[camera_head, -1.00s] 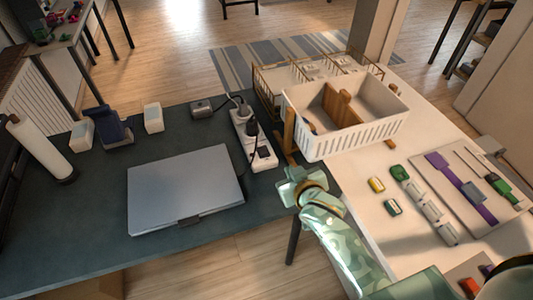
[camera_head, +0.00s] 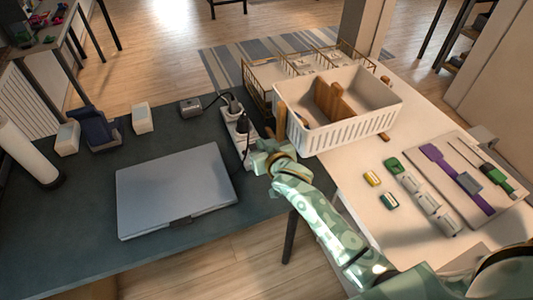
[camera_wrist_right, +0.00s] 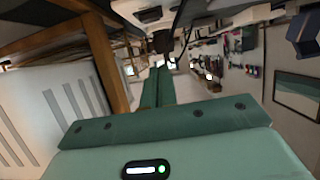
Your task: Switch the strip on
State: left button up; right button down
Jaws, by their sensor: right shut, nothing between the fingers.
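The white power strip (camera_head: 239,133) lies on the dark green desk top, left of the white basket. Plugs with black cords sit in its far part. My right gripper (camera_head: 268,152) is over the strip's near end and hides it, so the switch does not show in the head view. I cannot tell whether the gripper touches the strip. In the right wrist view its green fingers (camera_wrist_right: 159,86) are together with nothing between them. A white surface with a dark slot (camera_wrist_right: 149,15) shows beyond them, likely the strip. My left gripper is out of view.
A closed grey laptop (camera_head: 175,190) lies left of the gripper. A white basket (camera_head: 345,132) with wooden pieces stands close on the right. The pale table on the right holds small blocks and a tool board (camera_head: 450,165).

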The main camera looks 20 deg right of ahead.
aim_at(254, 146)
jog(key=b+x, duration=0.1)
jog(key=x, duration=0.3)
jog(key=shift+f, duration=0.2)
jog(key=f, duration=0.1)
jog(key=f+b, duration=0.1)
jog(key=shift+s+f, duration=0.2)
jog(key=shift+f, duration=0.1)
jog(key=shift+s+f+b, duration=0.15)
jog(key=shift+f+b, duration=0.35)
jog(key=shift+s+f, duration=0.15)
jog(key=shift+f, duration=0.25)
jog(key=shift+r+p, duration=0.85)
jog(key=shift+p, duration=0.15)
